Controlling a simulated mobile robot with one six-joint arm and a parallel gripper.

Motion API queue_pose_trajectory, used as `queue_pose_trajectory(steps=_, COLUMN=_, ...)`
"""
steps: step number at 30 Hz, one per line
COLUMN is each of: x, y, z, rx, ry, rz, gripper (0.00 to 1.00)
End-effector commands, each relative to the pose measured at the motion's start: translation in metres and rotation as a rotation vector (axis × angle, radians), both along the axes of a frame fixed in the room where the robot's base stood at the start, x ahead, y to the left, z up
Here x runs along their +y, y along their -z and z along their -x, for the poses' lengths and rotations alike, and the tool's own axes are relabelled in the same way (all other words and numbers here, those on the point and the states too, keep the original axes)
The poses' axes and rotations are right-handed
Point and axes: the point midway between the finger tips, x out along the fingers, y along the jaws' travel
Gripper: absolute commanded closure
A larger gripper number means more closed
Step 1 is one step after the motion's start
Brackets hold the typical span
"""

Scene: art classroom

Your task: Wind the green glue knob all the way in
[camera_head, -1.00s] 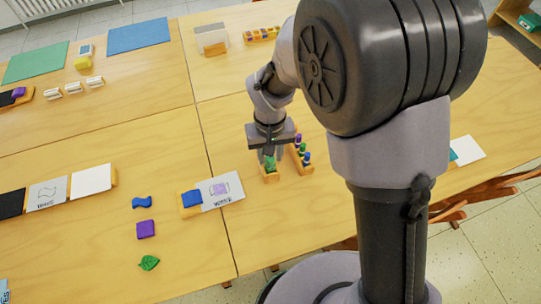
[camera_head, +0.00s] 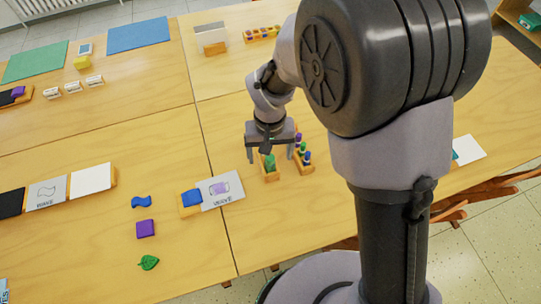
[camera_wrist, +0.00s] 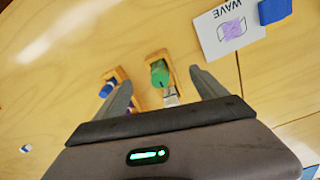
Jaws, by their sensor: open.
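The green glue (camera_head: 269,163) stands in a small wooden holder (camera_head: 271,177) near the middle of the table. It also shows in the wrist view (camera_wrist: 159,73), with a pale part beside its green end. My gripper (camera_head: 270,157) is open, with one finger on each side of the green glue and a gap to both. In the wrist view, the fingers of my gripper (camera_wrist: 161,78) are spread wide with nothing held between them. I cannot tell how far the knob is wound.
A wooden rack (camera_head: 306,168) with blue, green and purple glues stands close on the right. A card (camera_head: 222,190) with a blue block (camera_head: 191,198) lies to the left. A purple block (camera_head: 145,229) and a green leaf shape (camera_head: 149,263) lie farther left.

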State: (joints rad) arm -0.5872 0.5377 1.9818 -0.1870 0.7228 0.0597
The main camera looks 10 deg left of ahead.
Motion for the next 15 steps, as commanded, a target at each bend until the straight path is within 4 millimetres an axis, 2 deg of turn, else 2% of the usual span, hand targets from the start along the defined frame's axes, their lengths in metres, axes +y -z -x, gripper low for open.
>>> queue_pose_trajectory(steps=15, x=0.0001, y=0.0037, z=-0.0002, rx=-0.001, ry=0.801, rz=-0.001, gripper=0.18)
